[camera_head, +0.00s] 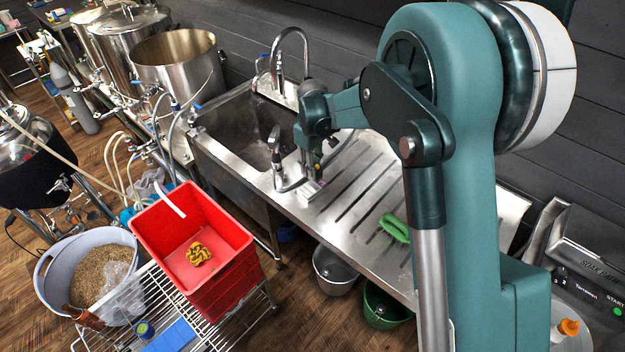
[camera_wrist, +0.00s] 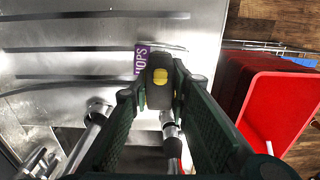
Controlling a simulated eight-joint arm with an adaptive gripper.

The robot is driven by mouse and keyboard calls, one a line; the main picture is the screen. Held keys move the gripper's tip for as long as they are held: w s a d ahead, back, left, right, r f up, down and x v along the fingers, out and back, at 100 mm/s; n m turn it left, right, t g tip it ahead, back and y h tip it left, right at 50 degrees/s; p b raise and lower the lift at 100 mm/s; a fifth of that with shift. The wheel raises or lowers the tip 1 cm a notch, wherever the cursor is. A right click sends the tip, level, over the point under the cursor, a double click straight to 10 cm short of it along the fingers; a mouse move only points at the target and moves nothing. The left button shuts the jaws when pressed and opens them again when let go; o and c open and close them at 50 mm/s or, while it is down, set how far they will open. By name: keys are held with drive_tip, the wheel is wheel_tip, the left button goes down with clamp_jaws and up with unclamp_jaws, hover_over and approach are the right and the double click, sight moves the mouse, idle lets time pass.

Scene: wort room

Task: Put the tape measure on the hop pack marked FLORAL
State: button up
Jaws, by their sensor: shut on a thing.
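My gripper (camera_wrist: 156,88) points down over the sink's metal drainboard, with its two dark green fingers shut on the tape measure. The tape measure (camera_wrist: 160,90) is dark with a yellow patch and sits between the fingertips in the wrist view. Just past it is a pack with a purple label (camera_wrist: 140,61) reading "HOPS", partly hidden by the tape measure. I cannot read FLORAL on it, nor tell whether the tape measure touches it. In the head view my gripper (camera_head: 317,160) is small, beside the sink basin, and a pale pack (camera_head: 311,188) shows below it.
A tap (camera_head: 276,150) and hose stand left of my gripper, by the sink basin (camera_head: 235,135). A green item (camera_head: 394,228) lies on the ribbed drainboard (camera_head: 355,190). The drainboard's middle is largely clear.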

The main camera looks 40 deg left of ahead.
drive_tip(key=shift+f, duration=0.9)
drive_tip(key=shift+f, duration=0.1)
drive_tip(key=shift+f, duration=1.75)
drive_tip(key=shift+f, duration=0.15)
drive_tip(key=o, duration=1)
drive_tip(key=shift+r, duration=0.25)
wheel_tip(320, 180, up, 12)
drive_tip(key=shift+f, duration=0.1)
